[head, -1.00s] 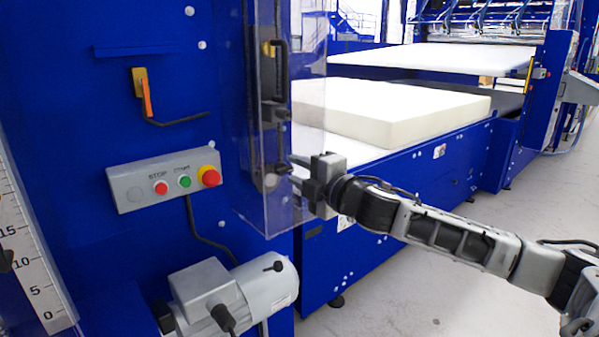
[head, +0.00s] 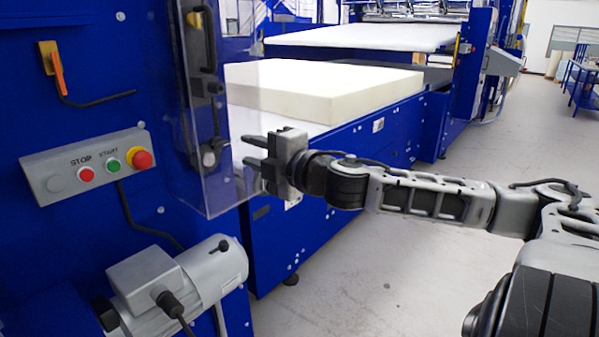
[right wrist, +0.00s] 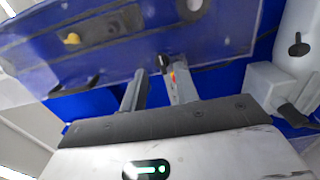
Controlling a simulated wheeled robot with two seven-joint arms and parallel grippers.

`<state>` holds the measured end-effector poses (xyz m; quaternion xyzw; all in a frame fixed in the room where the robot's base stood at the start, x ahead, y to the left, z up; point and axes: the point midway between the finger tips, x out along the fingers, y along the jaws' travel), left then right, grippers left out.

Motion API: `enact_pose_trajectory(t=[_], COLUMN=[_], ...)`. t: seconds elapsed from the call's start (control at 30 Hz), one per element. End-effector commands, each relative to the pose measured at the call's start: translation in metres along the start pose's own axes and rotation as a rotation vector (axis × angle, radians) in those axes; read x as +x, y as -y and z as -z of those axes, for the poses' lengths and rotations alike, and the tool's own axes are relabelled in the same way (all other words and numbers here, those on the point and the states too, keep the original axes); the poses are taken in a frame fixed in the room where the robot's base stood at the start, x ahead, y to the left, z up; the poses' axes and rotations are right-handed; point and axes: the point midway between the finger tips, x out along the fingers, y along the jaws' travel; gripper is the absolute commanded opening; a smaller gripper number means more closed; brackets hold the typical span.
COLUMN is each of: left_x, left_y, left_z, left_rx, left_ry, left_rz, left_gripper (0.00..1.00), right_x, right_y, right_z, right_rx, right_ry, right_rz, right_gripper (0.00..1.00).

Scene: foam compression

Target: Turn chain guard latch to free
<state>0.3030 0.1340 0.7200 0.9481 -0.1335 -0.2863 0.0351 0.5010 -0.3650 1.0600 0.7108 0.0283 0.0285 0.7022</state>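The clear chain guard (head: 218,185) stands on the blue machine at left, with dark and yellow parts behind it. My right gripper (head: 244,150) is at the guard's right edge, its two fingers apart and pointing left, with nothing between them in the head view. In the right wrist view the guard (right wrist: 215,35) spans the top, and my right gripper (right wrist: 153,68) has its fingertips near its lower edge. My left gripper is not in view.
A control box (head: 90,165) with stop and start buttons and an orange lever (head: 57,72) are on the blue panel. A grey motor (head: 180,280) sits below. A foam block (head: 330,90) lies on the bed behind. The floor (head: 370,285) at right is clear.

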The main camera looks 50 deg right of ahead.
Motion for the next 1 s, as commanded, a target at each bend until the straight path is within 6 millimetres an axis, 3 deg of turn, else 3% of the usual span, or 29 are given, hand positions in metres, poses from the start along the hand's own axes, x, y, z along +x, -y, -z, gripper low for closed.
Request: enact_pose_trajectory(t=[0.3, 0.7, 1.0], left_x=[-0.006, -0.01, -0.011], left_y=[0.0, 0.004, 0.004], left_z=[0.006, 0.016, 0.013], left_rx=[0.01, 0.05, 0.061], left_ry=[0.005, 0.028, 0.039], left_rz=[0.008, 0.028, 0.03], left_gripper=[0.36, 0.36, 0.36], right_x=[-0.026, -0.09, -0.104], right_y=[0.001, 0.0, 0.0], right_z=[-0.001, -0.001, -0.001], right_rx=[0.004, 0.009, 0.004], right_ry=[0.004, 0.004, 0.003], right_rz=[0.006, 0.004, 0.001], right_gripper=[0.31, 0.31, 0.31])
